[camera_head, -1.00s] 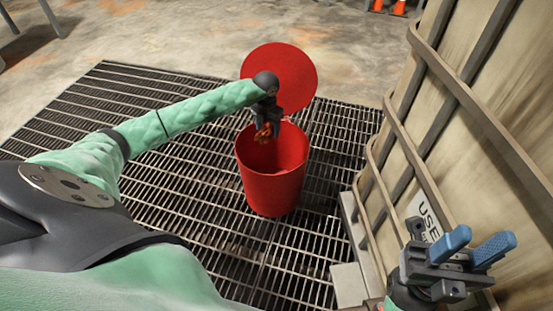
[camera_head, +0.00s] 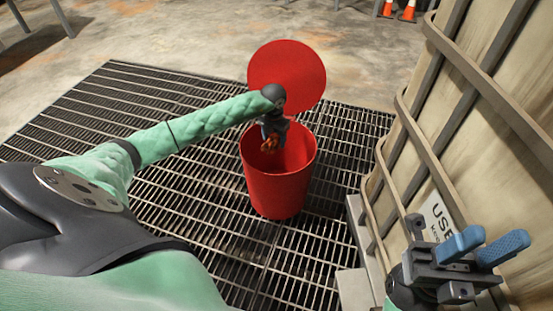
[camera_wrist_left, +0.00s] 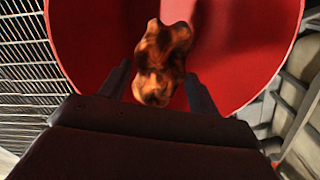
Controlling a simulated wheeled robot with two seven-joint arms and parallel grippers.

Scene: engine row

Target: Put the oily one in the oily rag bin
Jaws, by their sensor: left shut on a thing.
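The red bin (camera_head: 278,190) stands upright on the floor grating with its round red lid (camera_head: 287,72) raised open behind the mouth. My left gripper (camera_head: 270,140) is over the bin's mouth, pointing down, shut on a crumpled orange-brown rag with dark stains (camera_head: 268,146). In the left wrist view the rag (camera_wrist_left: 162,62) sits between the two fingers, with the red inside of the bin (camera_wrist_left: 228,50) behind it. The bin's bottom is hard to make out. My right gripper (camera_head: 485,248), with blue fingers spread apart, is open and empty at the lower right.
A large pale caged tank (camera_head: 470,130) with a partly readable label (camera_head: 438,222) stands close on the right, near my right gripper. Metal grating (camera_head: 150,110) covers the floor around the bin. Orange cones (camera_head: 407,10) stand far off at the top right.

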